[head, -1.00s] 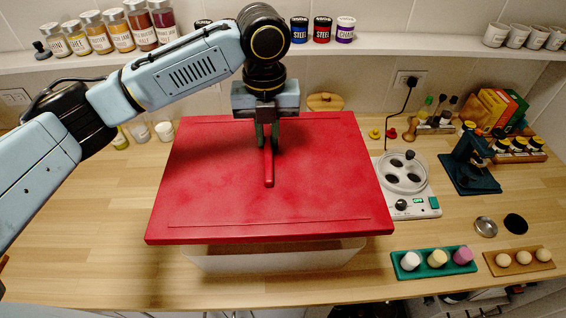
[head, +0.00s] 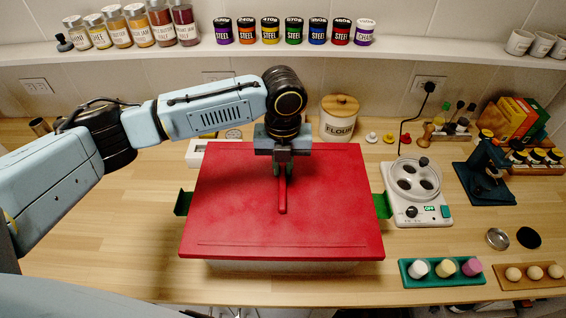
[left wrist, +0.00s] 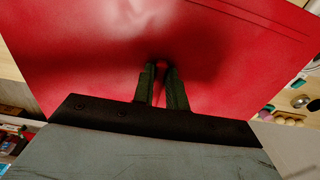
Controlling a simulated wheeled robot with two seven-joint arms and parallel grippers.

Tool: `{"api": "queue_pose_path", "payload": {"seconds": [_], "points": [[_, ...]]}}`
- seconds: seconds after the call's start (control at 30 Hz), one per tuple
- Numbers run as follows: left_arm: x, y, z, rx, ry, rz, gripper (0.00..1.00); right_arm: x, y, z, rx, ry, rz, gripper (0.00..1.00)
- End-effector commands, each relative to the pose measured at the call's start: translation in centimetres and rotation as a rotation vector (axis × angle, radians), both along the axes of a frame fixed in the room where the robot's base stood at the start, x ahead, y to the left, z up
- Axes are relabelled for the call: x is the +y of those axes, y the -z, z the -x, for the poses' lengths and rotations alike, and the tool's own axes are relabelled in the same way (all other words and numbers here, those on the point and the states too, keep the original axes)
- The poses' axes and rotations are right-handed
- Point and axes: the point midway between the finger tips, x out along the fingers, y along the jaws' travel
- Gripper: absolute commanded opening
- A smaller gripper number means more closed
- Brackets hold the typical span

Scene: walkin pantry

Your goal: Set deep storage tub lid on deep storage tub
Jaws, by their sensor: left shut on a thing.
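The deep storage tub lid (head: 240,215) is a wide red slab with a red bar handle (head: 282,196) on top. My left gripper (head: 281,172) is shut on that handle. In the left wrist view the two fingers (left wrist: 161,88) pinch it, and the red lid (left wrist: 100,50) fills much of the picture. The deep storage tub (head: 290,267) is pale and mostly hidden under the lid; a strip shows below the front edge. Green side handles (head: 184,203) stick out at left and right. The lid looks level and close over the tub; whether it touches is unclear. My right gripper is not in view.
A flour canister (head: 339,118) stands behind. Jars line the shelf above. The counter at left is mostly clear.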

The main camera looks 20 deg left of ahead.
Motion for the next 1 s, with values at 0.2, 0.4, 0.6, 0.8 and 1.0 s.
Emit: {"api": "queue_pose_path", "payload": {"seconds": [0.2,0.4,0.6,0.8,1.0], "points": [[0.0,0.2,0.0,0.0,0.001,0.001,0.0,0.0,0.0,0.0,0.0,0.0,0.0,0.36],[-0.1,0.8,0.0,0.0,0.001,0.001,0.0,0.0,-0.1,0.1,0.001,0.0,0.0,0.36],[-0.1,1.1,0.0,-0.002,0.001,0.002,0.0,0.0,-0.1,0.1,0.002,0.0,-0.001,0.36],[0.0,1.1,0.0,0.0,0.001,0.001,0.36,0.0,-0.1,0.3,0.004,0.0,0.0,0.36],[0.0,1.1,0.0,0.0,0.001,0.001,0.36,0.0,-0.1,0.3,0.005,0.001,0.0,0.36]]}}
